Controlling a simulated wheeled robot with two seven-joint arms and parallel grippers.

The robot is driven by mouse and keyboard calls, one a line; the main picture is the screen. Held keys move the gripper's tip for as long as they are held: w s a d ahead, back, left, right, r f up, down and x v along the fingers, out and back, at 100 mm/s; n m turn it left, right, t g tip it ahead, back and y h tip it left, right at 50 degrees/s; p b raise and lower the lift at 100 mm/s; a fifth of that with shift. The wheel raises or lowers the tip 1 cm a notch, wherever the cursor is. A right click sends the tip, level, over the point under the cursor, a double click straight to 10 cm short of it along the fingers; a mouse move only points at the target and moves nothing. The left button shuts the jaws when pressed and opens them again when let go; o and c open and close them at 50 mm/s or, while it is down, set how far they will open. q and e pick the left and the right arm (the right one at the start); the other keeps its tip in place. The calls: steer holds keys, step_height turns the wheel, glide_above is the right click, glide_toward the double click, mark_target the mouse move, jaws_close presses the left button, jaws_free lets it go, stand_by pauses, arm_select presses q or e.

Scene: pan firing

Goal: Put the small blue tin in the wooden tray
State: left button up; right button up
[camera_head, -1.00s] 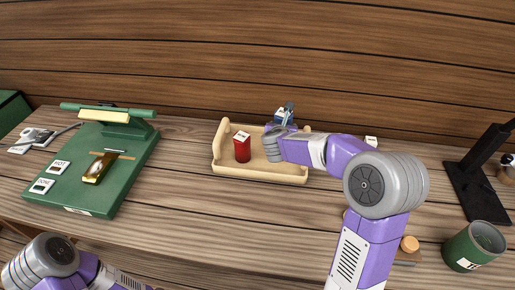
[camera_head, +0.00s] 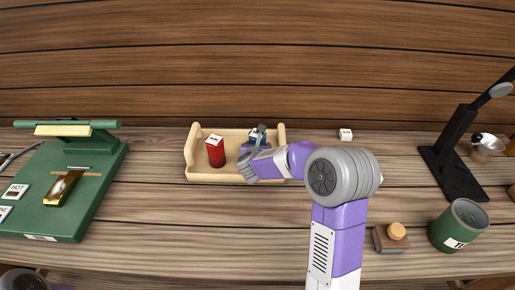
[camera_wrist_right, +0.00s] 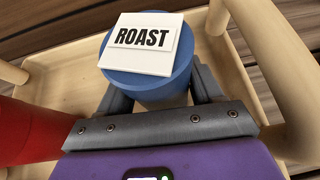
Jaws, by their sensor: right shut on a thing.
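The small blue tin (camera_head: 257,135) is over the right part of the wooden tray (camera_head: 206,177) in the head view. In the right wrist view the tin (camera_wrist_right: 150,85) is upright between the fingers, with a white ROAST label on its lid. My right gripper (camera_wrist_right: 160,98) is shut on it. The tray's pale walls (camera_wrist_right: 60,68) surround the tin in that view. I cannot tell whether the tin's base touches the tray floor. My left gripper is out of view; only a bit of my left arm shows at the bottom left.
A red tin (camera_head: 215,151) stands in the left half of the tray. A green press (camera_head: 70,190) is at the left. A black stand (camera_head: 455,170), a green can (camera_head: 458,226) and a wooden-knobbed block (camera_head: 391,238) are at the right. The counter in front of the tray is clear.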

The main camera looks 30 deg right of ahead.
steer(key=shift+f+b, duration=0.15)
steer(key=shift+b, duration=0.15)
steer(key=o, duration=1.1)
steer(key=shift+c, duration=0.2)
steer(key=shift+r+p, duration=0.35)
steer(key=shift+p, duration=0.05)
steer(key=p+v, duration=0.1)
steer(key=v, duration=1.1)
steer(key=shift+f+p, duration=0.15)
steer(key=shift+p, duration=0.15)
